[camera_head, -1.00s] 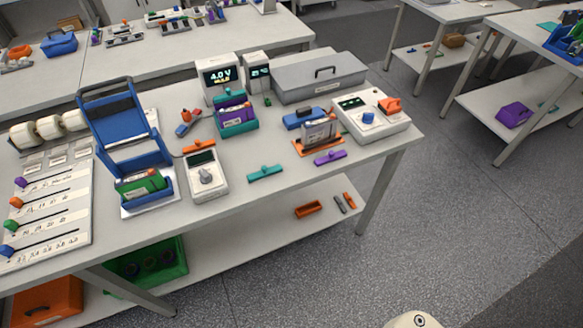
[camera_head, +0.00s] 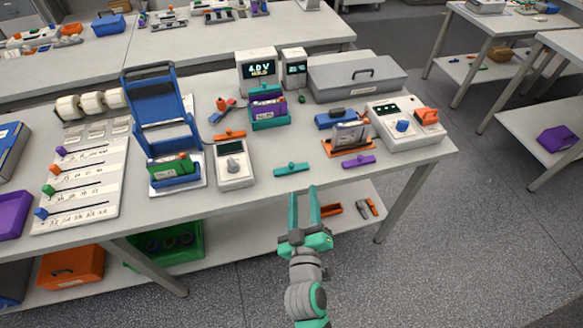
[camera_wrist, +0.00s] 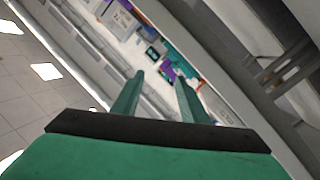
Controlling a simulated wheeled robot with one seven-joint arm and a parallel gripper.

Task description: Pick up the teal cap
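The teal cap (camera_head: 291,168) is a small flat bar with a raised knob. It lies on the table near the front edge, right of the white meter with a dial. My gripper (camera_head: 304,192) has teal fingers and is in front of the table edge, just nearer than the cap and apart from it. In the wrist view my gripper (camera_wrist: 160,82) shows two fingers spread with nothing between them. I cannot make out the cap for sure in the wrist view.
An orange cap (camera_head: 230,135) and a purple cap (camera_head: 358,161) lie on either side. The white meter (camera_head: 234,172) stands left. An orange tray with a cell (camera_head: 346,139) is at the right. A lower shelf (camera_head: 250,222) runs under the tabletop.

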